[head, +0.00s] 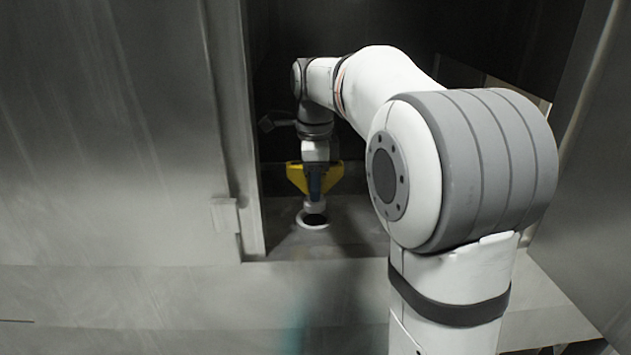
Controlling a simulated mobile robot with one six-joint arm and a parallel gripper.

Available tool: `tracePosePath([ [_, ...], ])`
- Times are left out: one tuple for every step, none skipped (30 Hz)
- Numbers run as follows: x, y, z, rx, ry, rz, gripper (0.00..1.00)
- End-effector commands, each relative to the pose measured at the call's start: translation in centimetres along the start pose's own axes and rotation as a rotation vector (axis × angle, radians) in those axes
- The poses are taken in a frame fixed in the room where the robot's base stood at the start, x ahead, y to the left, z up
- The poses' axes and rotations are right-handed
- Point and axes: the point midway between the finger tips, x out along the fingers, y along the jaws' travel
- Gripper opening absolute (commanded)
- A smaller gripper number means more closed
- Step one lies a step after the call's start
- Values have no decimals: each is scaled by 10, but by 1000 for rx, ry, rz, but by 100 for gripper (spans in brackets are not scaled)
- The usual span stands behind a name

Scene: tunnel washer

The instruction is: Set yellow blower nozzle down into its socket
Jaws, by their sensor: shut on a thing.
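My gripper (315,186) points straight down inside the dark recess, at the centre left of the head view. It is shut on the yellow blower nozzle. Yellow shows on both sides of the gripper; where gripper ends and nozzle begins is too small to tell. A pale, narrow piece (314,206) shows just below the gripper. The socket (312,224) is a pale ring with a dark opening in the recess floor, directly under the gripper. The pale piece overlaps the opening's far side in the picture. I cannot tell whether it touches the socket or is inside it.
A grey metal panel (110,130) with an upright edge stands close on the left of the recess. Another metal wall (592,170) stands on the right. A low metal front (150,305) lies before the recess floor. My arm covers the recess's right part.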

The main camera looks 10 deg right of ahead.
Motion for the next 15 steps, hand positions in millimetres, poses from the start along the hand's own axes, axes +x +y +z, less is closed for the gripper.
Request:
tracePosePath([
  [6,0,0,0,0,-1,2],
  [8,0,0,0,0,-1,2],
  [10,0,0,0,0,-1,2],
  [12,0,0,1,0,-1,2],
  [9,0,0,1,0,-2,2],
  [8,0,0,1,0,-1,2],
  [8,0,0,1,0,-1,2],
  [8,0,0,1,0,-1,2],
  [9,0,0,1,0,-2,2],
  [9,0,0,1,0,-2,2],
  [9,0,0,1,0,-2,2],
  [9,0,0,1,0,-2,2],
  [9,0,0,1,0,-2,2],
  [9,0,0,1,0,-2,2],
  [10,0,0,1,0,-2,2],
])
